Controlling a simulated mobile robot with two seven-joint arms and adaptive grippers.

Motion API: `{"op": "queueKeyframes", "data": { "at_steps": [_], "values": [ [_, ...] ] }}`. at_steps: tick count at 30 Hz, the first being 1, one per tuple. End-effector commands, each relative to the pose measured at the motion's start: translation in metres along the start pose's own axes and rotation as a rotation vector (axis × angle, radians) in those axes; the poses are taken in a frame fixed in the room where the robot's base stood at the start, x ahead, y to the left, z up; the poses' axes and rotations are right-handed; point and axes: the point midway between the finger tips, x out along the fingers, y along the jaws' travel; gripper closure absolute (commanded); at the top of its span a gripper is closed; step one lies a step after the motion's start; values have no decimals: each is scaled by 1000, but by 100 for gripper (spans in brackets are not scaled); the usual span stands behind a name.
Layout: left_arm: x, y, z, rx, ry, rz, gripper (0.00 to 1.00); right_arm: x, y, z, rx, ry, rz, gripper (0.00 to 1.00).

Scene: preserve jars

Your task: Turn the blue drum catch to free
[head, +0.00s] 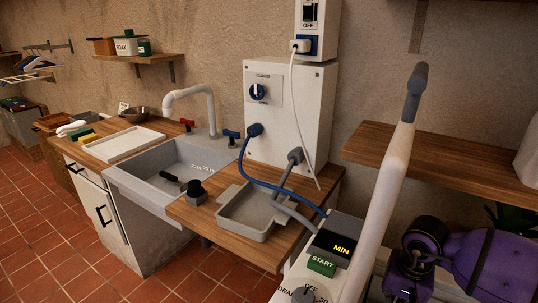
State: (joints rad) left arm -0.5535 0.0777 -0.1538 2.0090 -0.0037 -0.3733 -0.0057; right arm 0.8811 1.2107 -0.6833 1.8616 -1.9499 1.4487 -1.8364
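My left gripper is not in view. A purple and black part of my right arm shows at the lower right, but no gripper fingers show. Nothing touches the knob.
A white control unit (318,277) with MIN display and green START button (321,265) stands in front. A tall pale pole (391,165) rises beside it. A sink (175,168) is left.

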Motion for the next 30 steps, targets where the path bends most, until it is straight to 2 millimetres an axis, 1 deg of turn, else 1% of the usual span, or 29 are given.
{"op": "queueKeyframes", "data": {
  "at_steps": [1,20,30],
  "values": [
    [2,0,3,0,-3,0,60,12,12,1,10,-9,30,100],
    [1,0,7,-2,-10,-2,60,10,12,2,10,-10,29,100],
    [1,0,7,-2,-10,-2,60,9,12,11,9,-13,27,100]
  ]
}}
